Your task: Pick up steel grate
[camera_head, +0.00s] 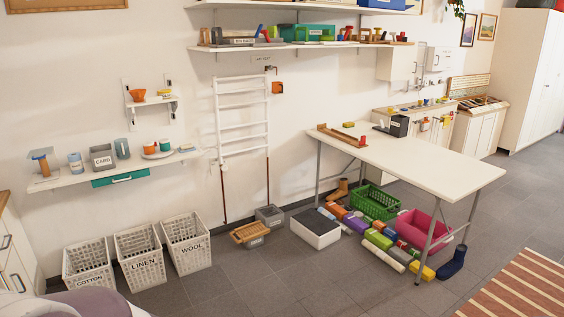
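I cannot make out a steel grate with certainty. A low white box with a dark grey top (315,228) sits on the floor left of the white table. Left of it are a small grey bin (269,214) and an orange-brown slatted tray (250,231) on the floor, with another grey piece beneath the tray. These are too small to tell their material. Neither of my grippers is in view.
White baskets (140,262) marked COTTON, LINEN and WOOL stand at the left. Coloured rolls (378,239), a green crate (376,204), a pink tub (424,226) and boots crowd the floor around the white table (420,165). The front middle floor is clear.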

